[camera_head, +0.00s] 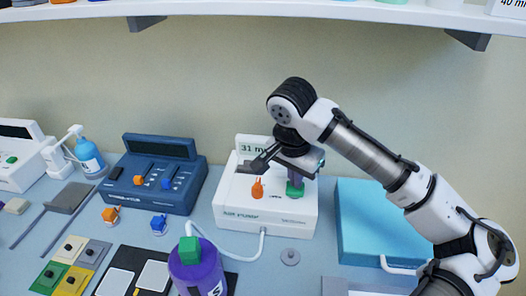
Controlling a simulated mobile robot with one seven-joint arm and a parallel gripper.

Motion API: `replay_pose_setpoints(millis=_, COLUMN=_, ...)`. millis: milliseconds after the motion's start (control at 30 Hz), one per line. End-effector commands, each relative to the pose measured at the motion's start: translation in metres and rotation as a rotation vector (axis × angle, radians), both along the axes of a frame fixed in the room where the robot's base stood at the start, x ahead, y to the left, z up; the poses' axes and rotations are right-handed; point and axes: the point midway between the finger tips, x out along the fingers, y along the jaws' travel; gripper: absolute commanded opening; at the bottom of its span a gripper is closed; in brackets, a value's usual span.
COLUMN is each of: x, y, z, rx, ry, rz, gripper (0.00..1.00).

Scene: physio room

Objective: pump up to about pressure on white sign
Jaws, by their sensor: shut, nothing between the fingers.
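A white air pump box (240,213) stands against the back wall. A raised panel (254,143) at its back reads "31 m…", the rest hidden by my arm. An orange lever (258,189) and a green part (295,189) with a purple piece above it are on its top. My gripper (297,172) is shut and empty, over the green part; I cannot tell whether it touches. A white sign (508,6) on the shelf, cut by the frame edge, reads "40 m…". A purple bottle (198,271) with a green top connects to the pump by a white hose (247,257).
A turquoise case (375,235) lies right, beneath my arm. A blue bottle (90,158), coloured plates and small knobs occupy the left. The white shelf (270,12) runs above.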

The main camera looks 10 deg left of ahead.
Motion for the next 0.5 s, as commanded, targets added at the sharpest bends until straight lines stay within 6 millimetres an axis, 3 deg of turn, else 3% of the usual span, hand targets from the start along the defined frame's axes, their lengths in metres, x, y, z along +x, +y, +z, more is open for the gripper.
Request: replay_pose_setpoints(millis=500, x=0.000, y=0.000, z=0.041, rx=0.001, ry=0.002, rz=0.001, gripper=0.00)
